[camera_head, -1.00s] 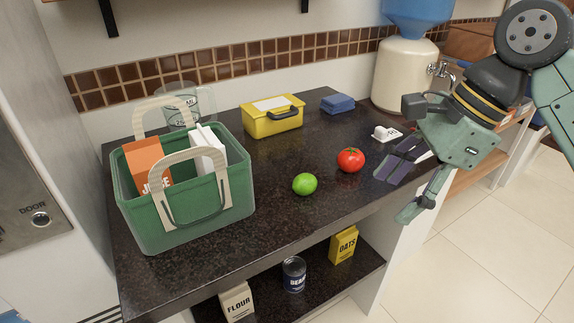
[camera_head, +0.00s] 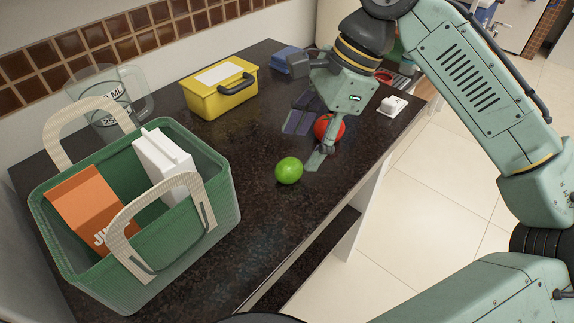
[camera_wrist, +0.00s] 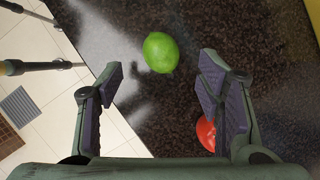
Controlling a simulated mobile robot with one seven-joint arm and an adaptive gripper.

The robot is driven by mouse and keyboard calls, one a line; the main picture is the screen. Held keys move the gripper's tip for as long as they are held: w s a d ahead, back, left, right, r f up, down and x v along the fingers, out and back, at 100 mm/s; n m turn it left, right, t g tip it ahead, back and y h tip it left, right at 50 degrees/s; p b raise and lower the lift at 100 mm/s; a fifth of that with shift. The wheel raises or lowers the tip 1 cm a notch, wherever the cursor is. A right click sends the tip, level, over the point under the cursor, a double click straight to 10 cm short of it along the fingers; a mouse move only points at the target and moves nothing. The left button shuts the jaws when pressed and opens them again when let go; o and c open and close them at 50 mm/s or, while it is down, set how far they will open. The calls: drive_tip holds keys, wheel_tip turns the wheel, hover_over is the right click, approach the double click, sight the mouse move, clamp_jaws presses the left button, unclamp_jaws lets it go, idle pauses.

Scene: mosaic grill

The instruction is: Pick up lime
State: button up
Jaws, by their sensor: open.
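The green lime (camera_head: 289,170) lies on the dark speckled counter, near its front edge. In the wrist view the lime (camera_wrist: 160,52) sits ahead of my fingertips, roughly centred between them and apart from both. My gripper (camera_head: 308,140) is open and empty, just behind and to the right of the lime in the head view. Its two purple-padded fingers also show spread wide in the wrist view (camera_wrist: 160,85).
A red tomato (camera_head: 329,128) is close to my gripper, partly hidden by it; it also shows beside the right finger (camera_wrist: 206,133). A green basket (camera_head: 190,235) with cartons stands left. A yellow box (camera_head: 222,97), blue box (camera_head: 290,58) and white dish (camera_head: 393,106) stand behind.

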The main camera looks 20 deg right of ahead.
sight(295, 162)
drive_tip(key=shift+p+x, duration=0.6)
drive_tip(key=shift+x, duration=2.4)
drive_tip(key=shift+w+d+f, duration=0.1)
drive_tip(key=shift+d, duration=0.05)
drive_tip(key=shift+c, duration=0.5)
drive_tip(key=c, duration=1.1)
